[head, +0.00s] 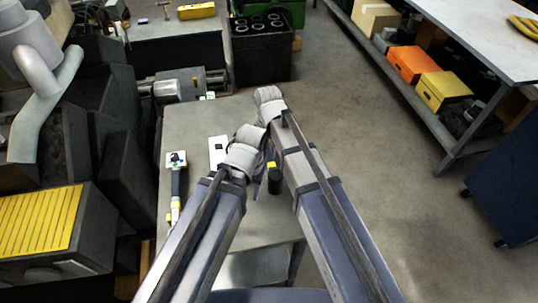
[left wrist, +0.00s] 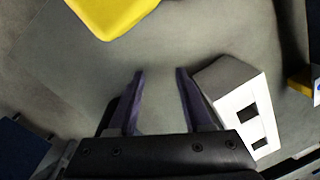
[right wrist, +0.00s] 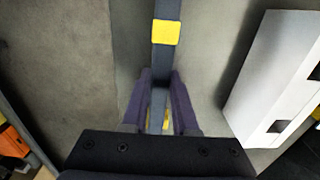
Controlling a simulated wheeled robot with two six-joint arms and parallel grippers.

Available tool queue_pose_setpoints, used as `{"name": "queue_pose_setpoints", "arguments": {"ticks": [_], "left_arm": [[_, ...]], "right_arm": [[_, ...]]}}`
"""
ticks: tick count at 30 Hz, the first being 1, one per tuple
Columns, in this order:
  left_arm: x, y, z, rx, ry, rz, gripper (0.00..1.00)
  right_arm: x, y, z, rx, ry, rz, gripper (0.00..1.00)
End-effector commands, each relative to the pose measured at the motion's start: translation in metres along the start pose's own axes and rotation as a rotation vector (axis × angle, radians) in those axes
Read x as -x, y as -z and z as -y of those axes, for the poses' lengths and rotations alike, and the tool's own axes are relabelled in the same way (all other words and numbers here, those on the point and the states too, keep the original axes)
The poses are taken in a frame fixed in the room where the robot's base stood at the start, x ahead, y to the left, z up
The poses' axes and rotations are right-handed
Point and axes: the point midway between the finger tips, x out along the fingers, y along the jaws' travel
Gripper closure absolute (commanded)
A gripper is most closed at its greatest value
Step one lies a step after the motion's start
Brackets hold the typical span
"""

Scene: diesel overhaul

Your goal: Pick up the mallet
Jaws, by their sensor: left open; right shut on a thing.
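A dark grey bar with a yellow band, which I take for the mallet's handle (right wrist: 166,60), runs up through the right wrist view. My right gripper (right wrist: 161,80) is shut on it. In the head view a black cylindrical end with a yellow part, likely the mallet (head: 275,183), shows between my forearms. I cannot tell whether it touches the bench. My left gripper (left wrist: 160,76) is open and empty. A large yellow piece (left wrist: 110,12) is near its camera, probably part of the mallet.
A white box (head: 217,150) stands on the grey bench (head: 190,118) left of my grippers, beside a grey-and-yellow tool (head: 175,185). A dark crate (head: 262,55) stands beyond the bench. Shelving with orange (head: 412,65) and yellow boxes (head: 445,88) is right; floor between is clear.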

Motion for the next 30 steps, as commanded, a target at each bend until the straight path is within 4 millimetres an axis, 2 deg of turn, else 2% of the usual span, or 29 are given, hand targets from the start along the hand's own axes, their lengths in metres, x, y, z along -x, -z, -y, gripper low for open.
{"name": "queue_pose_setpoints", "arguments": {"ticks": [8, 19, 24, 30], "left_arm": [[0.032, -0.002, 0.003, 0.0, 0.0, 0.0, 0.5], [0.087, -0.005, 0.008, -0.001, 0.0, 0.0, 0.5], [0.097, -0.006, 0.009, -0.002, 0.0, 0.0, 0.5], [0.096, -0.006, 0.009, -0.002, 0.0, 0.0, 0.5]], "right_arm": [[0.032, 0.0, 0.0, 0.0, 0.0, 0.001, 1.0], [0.087, 0.0, 0.0, 0.0, 0.0, 0.001, 1.0], [0.098, 0.0, 0.0, 0.0, 0.0, 0.001, 1.0], [0.097, 0.0, 0.0, 0.0, 0.0, 0.001, 1.0]]}}
